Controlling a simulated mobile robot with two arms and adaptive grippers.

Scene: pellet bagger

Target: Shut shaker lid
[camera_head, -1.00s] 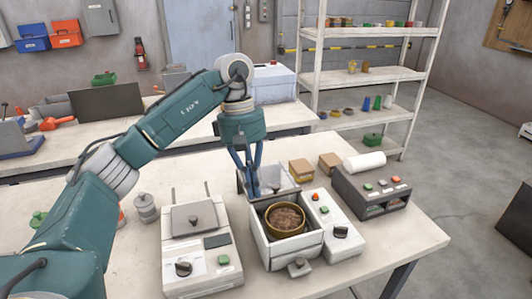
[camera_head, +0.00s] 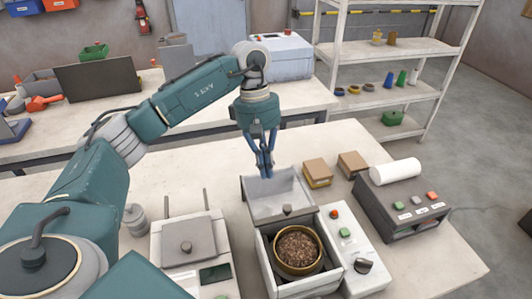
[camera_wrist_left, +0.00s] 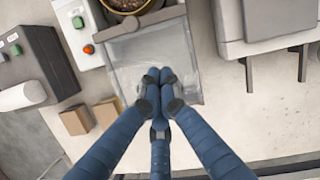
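The shaker (camera_head: 268,262) is a pale open box on the bench, with a brass-rimmed sieve (camera_head: 322,257) of brown pellets inside. Its grey lid (camera_head: 280,200) stands open at the back, tilted up, with a small dark knob near its lower edge. The wrist view also shows the lid (camera_wrist_left: 125,55) beyond my fingers. My left gripper (camera_head: 265,173) points down at the lid's upper back edge. Its fingertips (camera_wrist_left: 160,78) are together, with nothing visible between them. I cannot tell whether they touch the lid. My right gripper is out of view.
A lidded grey device (camera_head: 188,250) stands left of the shaker. A control panel (camera_head: 345,235) adjoins its right side. Small boxes (camera_head: 317,172) and a dark unit with a white roll (camera_head: 397,171) stand to the right. Bare bench lies behind the lid.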

